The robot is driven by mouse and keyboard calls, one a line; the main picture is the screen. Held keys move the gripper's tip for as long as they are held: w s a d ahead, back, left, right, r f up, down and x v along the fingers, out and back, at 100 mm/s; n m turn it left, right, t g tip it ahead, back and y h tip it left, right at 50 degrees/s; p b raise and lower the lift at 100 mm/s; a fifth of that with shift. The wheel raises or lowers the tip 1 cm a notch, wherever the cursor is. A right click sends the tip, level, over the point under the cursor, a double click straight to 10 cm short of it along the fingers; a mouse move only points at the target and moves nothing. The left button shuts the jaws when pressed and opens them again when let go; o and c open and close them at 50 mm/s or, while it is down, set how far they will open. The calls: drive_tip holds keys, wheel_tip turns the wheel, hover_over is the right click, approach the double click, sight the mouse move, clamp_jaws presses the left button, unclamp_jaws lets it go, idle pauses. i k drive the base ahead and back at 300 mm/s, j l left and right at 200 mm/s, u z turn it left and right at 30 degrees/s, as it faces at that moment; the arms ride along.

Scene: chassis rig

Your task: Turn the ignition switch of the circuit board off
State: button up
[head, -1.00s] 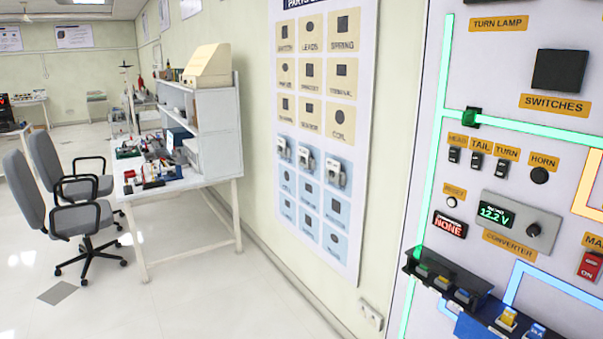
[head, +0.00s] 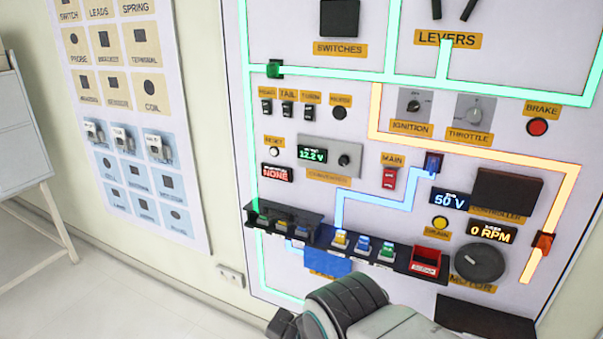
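The circuit board (head: 310,220) is a white wall panel with lit green, orange and blue tracks. Its ignition switch (head: 414,106) is a small dark knob on a grey plate, above the yellow label "IGNITION". It sits in the upper right part of the board, left of the throttle knob (head: 475,109). The knob's exact position is too small to tell. Part of my arm shows at the bottom edge, in front of the board's lower part and below the ignition switch. My gripper's fingers are not visible.
A red main switch (head: 390,178), a "50 V" display (head: 450,200) and a "0 RPM" display (head: 492,233) are on the board. A dark shelf with fuses (head: 362,245) juts out below. A parts poster (head: 130,120) hangs at left. The floor (head: 70,290) at lower left is clear.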

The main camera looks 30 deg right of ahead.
sight(413, 107)
drive_tip(key=z, duration=2.2)
